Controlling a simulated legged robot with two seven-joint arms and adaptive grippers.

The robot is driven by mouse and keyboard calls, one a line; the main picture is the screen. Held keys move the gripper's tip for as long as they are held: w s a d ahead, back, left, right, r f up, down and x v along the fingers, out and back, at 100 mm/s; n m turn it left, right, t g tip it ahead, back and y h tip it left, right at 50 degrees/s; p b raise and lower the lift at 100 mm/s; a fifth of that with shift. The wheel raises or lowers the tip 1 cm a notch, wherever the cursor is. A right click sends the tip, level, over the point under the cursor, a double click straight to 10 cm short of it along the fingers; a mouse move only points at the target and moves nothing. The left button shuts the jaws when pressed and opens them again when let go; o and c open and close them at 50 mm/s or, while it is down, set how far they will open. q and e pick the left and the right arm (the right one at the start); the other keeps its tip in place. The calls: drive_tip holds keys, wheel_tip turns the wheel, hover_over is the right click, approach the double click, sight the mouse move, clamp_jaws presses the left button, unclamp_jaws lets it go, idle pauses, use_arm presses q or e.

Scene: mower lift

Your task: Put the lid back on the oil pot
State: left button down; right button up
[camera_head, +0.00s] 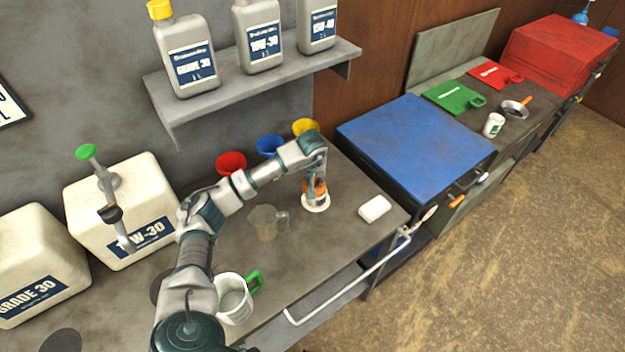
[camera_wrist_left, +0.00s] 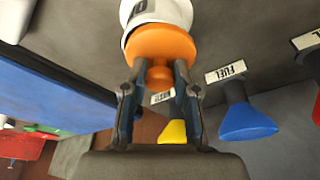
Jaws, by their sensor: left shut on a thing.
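My left gripper (camera_head: 316,178) comes down over the workbench (camera_head: 345,225), with its fingers on either side of the knob of the orange lid (camera_wrist_left: 162,45). It is shut on that knob. The white oil pot (camera_wrist_left: 158,12), with a dark-lettered label, is directly beyond the lid in the wrist view. In the head view the orange lid (camera_head: 315,187) shows just above a round white base (camera_head: 316,205), mostly covered by the gripper. Lid and pot look lined up and very close; I cannot tell whether the lid is fully seated. My right gripper is not in view.
A clear measuring cup (camera_head: 266,224) stands left of the pot, and a white block (camera_head: 375,208) lies right. Red (camera_head: 230,162), blue (camera_head: 269,145) and yellow (camera_head: 305,126) funnels are behind. A white jug (camera_head: 233,300) stands near my forearm. A bottle shelf (camera_head: 250,85) hangs above.

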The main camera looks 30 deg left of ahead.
use_arm(q)
drive_tip(key=shift+d+r, duration=0.2)
drive_tip(key=shift+d, duration=0.45)
drive_tip(key=shift+d+r, duration=0.2)
drive_tip(key=shift+d, duration=0.25)
drive_tip(key=shift+a+f+p, duration=0.15)
drive_tip(key=shift+a+p, duration=0.15)
drive_tip(key=shift+a, duration=0.25)
drive_tip(key=shift+d, duration=0.65)
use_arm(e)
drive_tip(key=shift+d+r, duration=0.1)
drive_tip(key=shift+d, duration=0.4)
use_arm(q)
drive_tip(key=shift+a, duration=0.15)
drive_tip(key=shift+a+f, duration=0.15)
drive_tip(key=shift+a, duration=0.75)
drive_tip(key=shift+d, duration=0.3)
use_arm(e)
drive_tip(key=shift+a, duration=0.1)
use_arm(q)
drive_tip(key=shift+a, duration=0.15)
